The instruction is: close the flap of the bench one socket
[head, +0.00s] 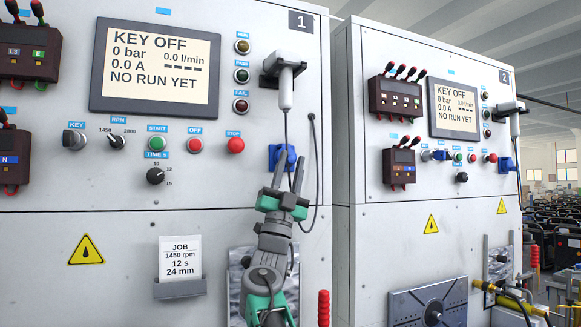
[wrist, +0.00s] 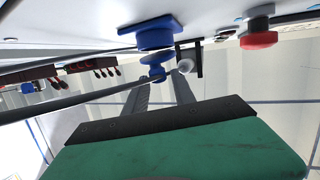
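The blue bench one socket (head: 275,155) sits on the front panel of bench 1, right of the red STOP button. The wrist view shows its square plate (wrist: 148,25) and round body. A round blue piece, seemingly the flap (wrist: 157,57), stands out from the body with a small blue tab beyond it, so it looks open. My gripper (head: 290,158) is in front of the socket, its fingers pointing up and hiding part of it. In the wrist view my gripper (wrist: 160,86) has its fingers apart, near the tab. I cannot tell whether they touch it.
A white handpiece (head: 286,88) hangs in a holder above the socket. Its dark cable runs down past my fingers, and another cable (head: 317,165) loops to their right. The red STOP button (head: 235,146) is left of the socket. Bench 2 (head: 375,240) stands to the right.

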